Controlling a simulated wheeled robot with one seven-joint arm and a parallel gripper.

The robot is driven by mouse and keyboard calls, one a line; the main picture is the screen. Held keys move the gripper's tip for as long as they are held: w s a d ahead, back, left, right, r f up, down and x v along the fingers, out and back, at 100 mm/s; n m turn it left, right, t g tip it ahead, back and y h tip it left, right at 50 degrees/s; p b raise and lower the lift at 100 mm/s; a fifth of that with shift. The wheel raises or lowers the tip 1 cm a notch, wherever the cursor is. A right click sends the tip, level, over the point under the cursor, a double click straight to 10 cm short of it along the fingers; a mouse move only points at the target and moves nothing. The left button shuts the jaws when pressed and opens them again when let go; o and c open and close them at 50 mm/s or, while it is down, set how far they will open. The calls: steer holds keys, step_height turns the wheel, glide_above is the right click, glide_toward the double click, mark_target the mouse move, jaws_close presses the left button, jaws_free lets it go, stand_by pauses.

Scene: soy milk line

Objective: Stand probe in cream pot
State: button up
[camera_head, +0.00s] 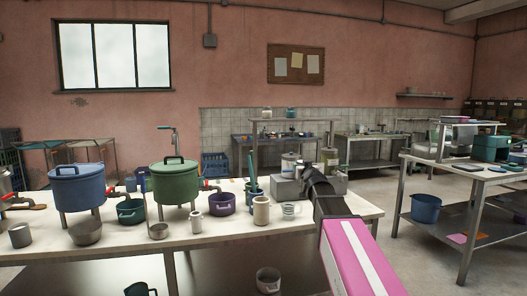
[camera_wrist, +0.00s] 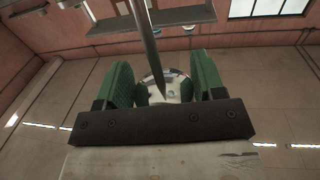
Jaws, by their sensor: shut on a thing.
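My gripper (camera_wrist: 165,88) has its green fingers on either side of a round, shiny, pale piece (camera_wrist: 172,90). A thin grey metal rod (camera_wrist: 149,40) runs from there to the top edge of the wrist view; I take this to be the probe, held by its round head. A cream pot (camera_head: 262,211) stands upright on that table, below and left of my gripper. Its inside is not clearly visible.
The near table (camera_head: 330,214) also holds a blue pot (camera_head: 78,187), a green pot (camera_head: 174,183), a purple pot (camera_head: 221,203), a white cup (camera_head: 290,211) and a grey box (camera_head: 287,191). A teal stick (camera_head: 252,168) rises close behind the cream pot. The table's right end is fairly clear.

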steer(key=a+r+n+g+y, duration=0.3)
steer(key=a+r+n+y, duration=0.1)
steer(key=a, duration=0.5)
steer(key=w+a+r+n+g+y, duration=0.1)
steer(key=a+r+n+g+y, duration=0.2)
steer(key=a+y, duration=0.4)
steer(key=shift+a+r+n, duration=0.55)
steer(key=shift+a+n, duration=0.15)
steer(key=shift+a, duration=0.55)
steer(key=shift+f, duration=0.1)
step_height(320, 180, down, 19)
stand_by(0.4)
steer(key=shift+f, duration=1)
stand_by(0.4)
steer(key=o, duration=1)
